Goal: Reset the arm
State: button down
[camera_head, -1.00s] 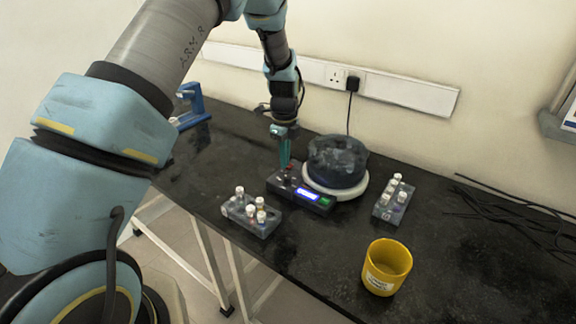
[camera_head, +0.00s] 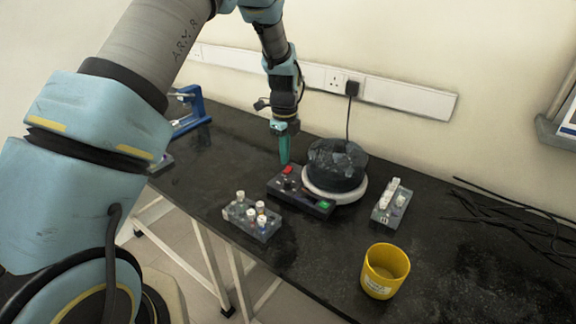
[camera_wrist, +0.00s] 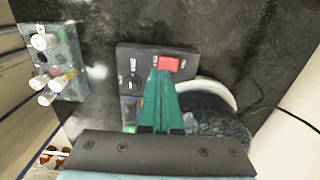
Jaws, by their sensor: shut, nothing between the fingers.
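My gripper (camera_head: 284,150) is shut and empty, its green fingers together and pointing down. It hangs just above the back left end of the black control box (camera_head: 318,207) of the round dark device (camera_head: 337,166). In the wrist view the closed fingertips (camera_wrist: 165,76) lie close to a red switch (camera_wrist: 169,63) on the box; I cannot tell whether they touch. The red switch also shows in the head view (camera_head: 288,170), beside the fingertips. A green switch (camera_head: 325,205) sits at the box's other end. The box's display is dark.
A vial rack (camera_head: 252,220) stands front left of the box, and another rack (camera_head: 391,203) stands right of the device. A yellow cup (camera_head: 385,270) is near the front edge. Black cables (camera_head: 505,220) lie at the right. A blue stand (camera_head: 192,110) is at the back left.

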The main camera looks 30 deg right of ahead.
jog(key=shift+r+p, duration=0.35)
jog(key=shift+r, duration=0.45)
jog(key=w+a+r+n, duration=0.1)
jog(key=a+r+n, duration=0.25)
jog(key=a, duration=0.25)
jog(key=w+a+r+n, duration=0.1)
jog(key=a+r+n, duration=0.1)
jog(key=a+n, duration=0.3)
jog(key=s+a+r+n, duration=0.2)
jog(key=s+a+n, duration=0.2)
jog(key=a+n, duration=0.2)
jog(key=s+a+r+n+t, duration=0.1)
jog(key=s+a+r+n, duration=0.1)
jog(key=s+a+n, duration=0.2)
jog(key=s+a+r+n, duration=0.3)
jog(key=s+a+n, duration=0.2)
jog(key=a+n, duration=0.5)
jog(key=a, duration=0.5)
jog(key=shift+a+t, duration=0.3)
jog(key=shift+a, duration=0.05)
jog(key=shift+n, duration=0.25)
